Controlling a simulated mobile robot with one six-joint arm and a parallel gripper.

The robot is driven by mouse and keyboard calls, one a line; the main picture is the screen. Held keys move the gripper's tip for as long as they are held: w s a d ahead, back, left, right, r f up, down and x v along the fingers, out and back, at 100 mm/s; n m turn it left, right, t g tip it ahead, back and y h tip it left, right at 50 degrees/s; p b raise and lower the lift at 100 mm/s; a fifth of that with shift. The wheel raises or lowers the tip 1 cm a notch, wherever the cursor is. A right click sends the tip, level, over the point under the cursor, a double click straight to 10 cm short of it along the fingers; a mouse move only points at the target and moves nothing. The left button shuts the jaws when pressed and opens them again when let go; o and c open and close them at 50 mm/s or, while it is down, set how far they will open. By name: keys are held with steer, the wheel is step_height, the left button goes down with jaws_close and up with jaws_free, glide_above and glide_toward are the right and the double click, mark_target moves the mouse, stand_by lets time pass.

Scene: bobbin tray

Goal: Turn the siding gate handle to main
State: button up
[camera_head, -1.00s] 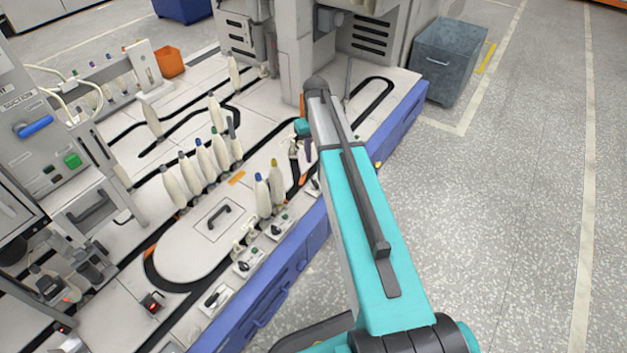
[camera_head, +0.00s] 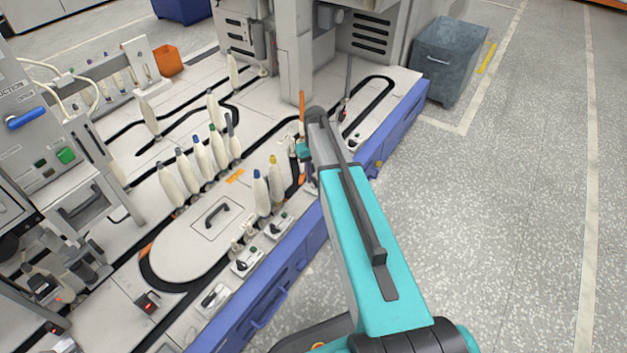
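Several small pale plates with dark handles line the front edge of the white machine deck. One is at the near end (camera_head: 214,297), others are further along (camera_head: 246,262) (camera_head: 278,226), and one is beyond my arm (camera_head: 356,140). I cannot tell which is the siding gate handle, and no label is readable. My gripper (camera_head: 301,165) points down over the front edge, just past the blue-tipped and yellow-tipped bobbins. My own arm hides much of it, so its fingers and anything beneath them are unclear.
Bobbins with a blue tip (camera_head: 260,194) and a yellow tip (camera_head: 275,180) stand left of my gripper. Several more bobbins (camera_head: 203,158) stand behind them. A grey machine column (camera_head: 293,65) rises at the back. The floor (camera_head: 480,220) to the right is clear.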

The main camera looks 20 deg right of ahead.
mark_target(315, 181)
steer(key=shift+f, duration=1.15)
jaws_close()
steer(key=shift+a, duration=0.25)
steer(key=shift+d+r, duration=0.1)
steer(key=shift+d, duration=0.05)
